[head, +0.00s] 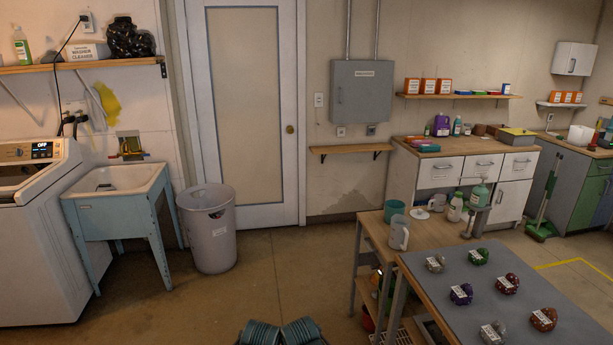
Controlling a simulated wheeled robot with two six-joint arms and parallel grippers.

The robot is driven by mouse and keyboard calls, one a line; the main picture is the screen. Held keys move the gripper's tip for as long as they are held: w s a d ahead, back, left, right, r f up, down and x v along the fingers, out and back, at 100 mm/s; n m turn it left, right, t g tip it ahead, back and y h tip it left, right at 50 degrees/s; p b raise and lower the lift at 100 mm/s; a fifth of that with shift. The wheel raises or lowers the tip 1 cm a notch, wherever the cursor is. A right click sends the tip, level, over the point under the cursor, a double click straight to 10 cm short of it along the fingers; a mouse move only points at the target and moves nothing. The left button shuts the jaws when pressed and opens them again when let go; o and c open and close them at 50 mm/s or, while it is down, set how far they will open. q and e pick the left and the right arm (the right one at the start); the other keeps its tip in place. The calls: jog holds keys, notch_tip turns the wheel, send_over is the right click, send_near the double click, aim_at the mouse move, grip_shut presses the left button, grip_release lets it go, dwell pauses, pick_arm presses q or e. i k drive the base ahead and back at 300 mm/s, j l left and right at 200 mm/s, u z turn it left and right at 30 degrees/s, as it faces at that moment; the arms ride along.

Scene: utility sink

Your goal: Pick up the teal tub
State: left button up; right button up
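A teal tub (392,211), round and open-topped, stands upright on the wooden top of a bench (372,223) right of the middle in the head view. A pale grey jug (399,236) stands just in front of it and slightly to its right, close in the picture. A small white item (421,214) lies to the tub's right. Neither of my grippers can be made out in the head view, so nothing shows in their hold.
A grey-topped table (455,320) with several wrapped coloured items stands in front of the bench. White and green bottles (456,207) stand at the bench's right. A grey bin (208,232) and a sink (115,180) are at left. Open floor (290,265) lies between.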

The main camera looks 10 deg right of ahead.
aim_at(394, 213)
jog(key=i+j+z, duration=0.15)
jog(key=i+z, duration=0.35)
jog(key=i+j+z, duration=0.35)
jog(key=i+z, duration=0.15)
jog(key=i+j+z, duration=0.65)
jog(key=j, duration=0.15)
jog(key=i+j+z, duration=0.2)
jog(key=j+z, duration=0.15)
jog(key=j, duration=0.25)
jog(key=i+j+z, duration=0.2)
jog(key=j, duration=0.15)
jog(key=k, duration=0.1)
